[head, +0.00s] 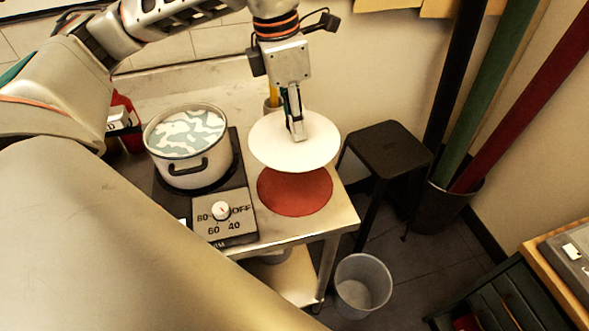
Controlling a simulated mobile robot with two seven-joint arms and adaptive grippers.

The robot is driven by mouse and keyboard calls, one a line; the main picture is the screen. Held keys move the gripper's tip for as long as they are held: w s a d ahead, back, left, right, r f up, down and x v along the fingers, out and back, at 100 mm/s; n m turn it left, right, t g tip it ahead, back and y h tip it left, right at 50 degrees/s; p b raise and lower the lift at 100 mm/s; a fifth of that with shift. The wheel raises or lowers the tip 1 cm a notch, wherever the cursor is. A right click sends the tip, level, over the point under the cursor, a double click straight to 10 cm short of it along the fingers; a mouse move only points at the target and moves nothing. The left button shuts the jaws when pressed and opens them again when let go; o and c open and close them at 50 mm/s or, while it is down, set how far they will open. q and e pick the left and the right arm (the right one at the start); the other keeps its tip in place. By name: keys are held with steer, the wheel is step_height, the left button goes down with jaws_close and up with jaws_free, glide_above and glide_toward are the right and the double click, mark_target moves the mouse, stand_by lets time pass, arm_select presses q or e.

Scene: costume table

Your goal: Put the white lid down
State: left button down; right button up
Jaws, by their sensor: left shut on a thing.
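The white lid (270,151) is a flat round disc in the head view. My left gripper (297,130) is shut on it near its middle and holds it from above. The lid shows above and behind a red-brown round mat (296,196), covering the mat's far part in the picture. I cannot tell the exact height of the gap. A white pot (196,172) without a lid stands to the left on a black hot plate, with pale patterned contents in it. My right gripper is not in view.
The hot plate's dial panel (228,229) sits at the table's (341,210) front. A black stool (392,148) stands to the right. A clear bin (362,284) is on the floor. Fabric rolls (491,105) stand in a dark bin at the right.

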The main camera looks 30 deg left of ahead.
mark_target(270, 140)
arm_select(q)
step_height(270, 140, down, 14)
steer(key=shift+r, duration=0.15)
stand_by(0.3)
steer(key=shift+f, duration=0.2)
steer(key=c, duration=1.8)
jaws_free()
steer(key=shift+r, duration=0.1)
steer(key=r, duration=0.8)
steer(key=s+a+r, duration=0.1)
steer(key=r, duration=0.3)
steer(key=shift+s+a, duration=0.1)
